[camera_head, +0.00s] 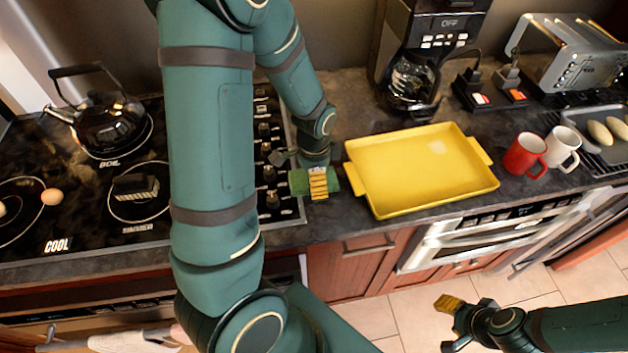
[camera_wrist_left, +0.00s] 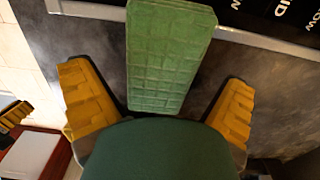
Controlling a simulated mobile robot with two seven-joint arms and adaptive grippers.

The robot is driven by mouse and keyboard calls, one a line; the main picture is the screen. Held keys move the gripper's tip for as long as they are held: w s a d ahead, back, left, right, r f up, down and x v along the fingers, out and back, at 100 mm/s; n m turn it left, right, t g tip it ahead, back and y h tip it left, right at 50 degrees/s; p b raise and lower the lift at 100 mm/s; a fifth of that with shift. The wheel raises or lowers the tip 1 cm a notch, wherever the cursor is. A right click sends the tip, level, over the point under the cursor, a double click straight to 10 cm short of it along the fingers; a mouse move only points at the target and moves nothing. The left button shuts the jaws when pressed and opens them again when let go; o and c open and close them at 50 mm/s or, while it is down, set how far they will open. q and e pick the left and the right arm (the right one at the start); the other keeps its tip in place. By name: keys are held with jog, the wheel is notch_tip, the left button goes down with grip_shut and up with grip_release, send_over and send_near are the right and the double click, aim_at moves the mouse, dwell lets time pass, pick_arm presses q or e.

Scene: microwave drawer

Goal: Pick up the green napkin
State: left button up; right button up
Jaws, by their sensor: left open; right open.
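The green napkin (camera_head: 299,182) lies on the dark counter between the stove and the yellow tray, partly covered by my left gripper in the head view. In the left wrist view the napkin (camera_wrist_left: 168,55) is a long, quilted green strip between the two yellow fingers. My left gripper (camera_head: 318,184) is open and above the napkin. In the wrist view its fingers (camera_wrist_left: 160,105) stand on both sides of it with gaps. My right gripper (camera_head: 447,322) is open and empty, low over the floor at the bottom right.
The yellow tray (camera_head: 420,168) stands just right of my left gripper. The stove (camera_head: 75,200) with a black kettle (camera_head: 108,122) is at left. A coffee maker (camera_head: 415,75), a red mug (camera_head: 525,155), a white mug (camera_head: 562,147) and a toaster (camera_head: 575,60) stand further right.

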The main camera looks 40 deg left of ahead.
pick_arm(q)
jog(key=shift+f, duration=0.75)
jog(key=c, duration=1.1)
jog(key=shift+c, duration=0.4)
notch_tip(320, 180, up, 10)
jog(key=shift+r+p, duration=0.1)
jog(key=shift+p, duration=0.75)
jog(key=o, duration=0.6)
jog(key=c, duration=0.5)
